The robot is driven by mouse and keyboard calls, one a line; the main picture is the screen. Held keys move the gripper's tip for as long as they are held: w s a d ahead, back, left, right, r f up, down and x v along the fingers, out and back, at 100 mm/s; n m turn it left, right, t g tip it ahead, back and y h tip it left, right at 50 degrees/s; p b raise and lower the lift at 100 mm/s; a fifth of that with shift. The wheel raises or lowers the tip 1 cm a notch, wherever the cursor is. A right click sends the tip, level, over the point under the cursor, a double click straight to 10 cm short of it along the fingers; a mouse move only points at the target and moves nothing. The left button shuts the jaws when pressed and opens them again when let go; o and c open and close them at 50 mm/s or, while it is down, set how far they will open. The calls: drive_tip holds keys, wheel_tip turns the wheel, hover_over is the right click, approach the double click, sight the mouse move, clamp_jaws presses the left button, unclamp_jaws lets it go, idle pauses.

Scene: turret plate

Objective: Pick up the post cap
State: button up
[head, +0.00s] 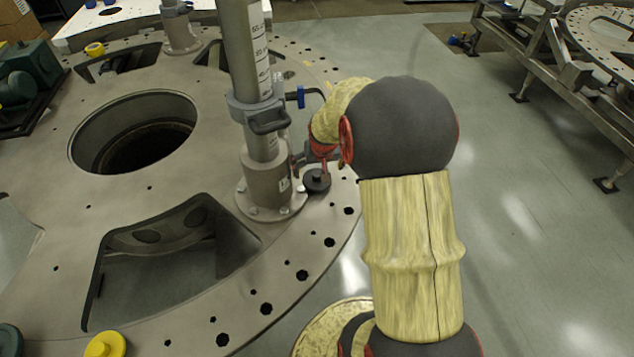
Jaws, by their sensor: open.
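A small dark round cap with a raised knob (317,183), which looks like the post cap, sits on the grey turret plate (190,285) beside the foot of the upright post (268,185). My gripper (312,168) is at the cap, just above or around its knob. It points down and is open. The arm's wrist partly hides the gripper, so I cannot tell whether the fingers touch the cap.
The tall post (243,50), with a clamp, handle and blue-tipped lever (300,97), stands close left of my gripper. The plate has a large round hole and cut-outs. Open floor (530,240) is at right.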

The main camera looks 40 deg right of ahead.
sight(317, 173)
drive_tip(key=shift+b+x, duration=0.8)
drive_tip(key=shift+x, duration=2.3)
drive_tip(key=shift+w+r, duration=0.15)
drive_tip(key=shift+w, duration=0.05)
drive_tip(key=shift+c, duration=0.9)
drive_tip(key=c, duration=1.1)
drive_tip(key=shift+c, duration=1.3)
